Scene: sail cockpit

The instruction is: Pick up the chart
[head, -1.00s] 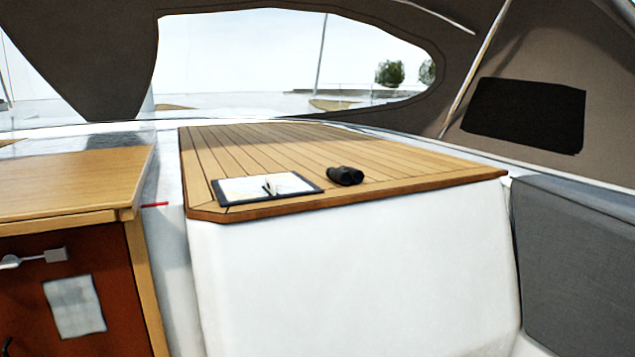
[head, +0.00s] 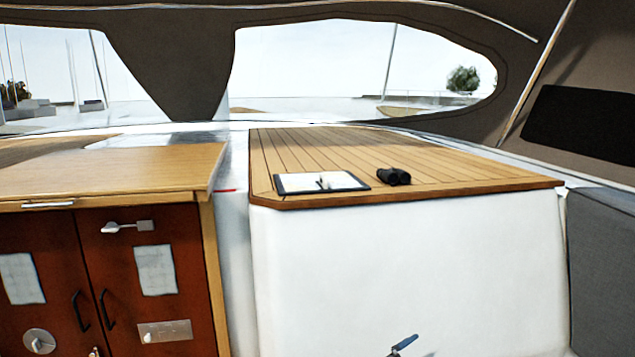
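The chart (head: 300,183) is a pale sheet on a dark, flat board. It lies near the front left corner of the slatted wooden top (head: 430,160). A small item (head: 323,182), too small to make out clearly, lies on the sheet.
Black binoculars (head: 394,176) lie just right of the chart. The top sits on a white block (head: 410,260). A wooden counter (head: 110,172) over a red-brown cabinet (head: 140,235) stands at left. The wooden top's far part is clear.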

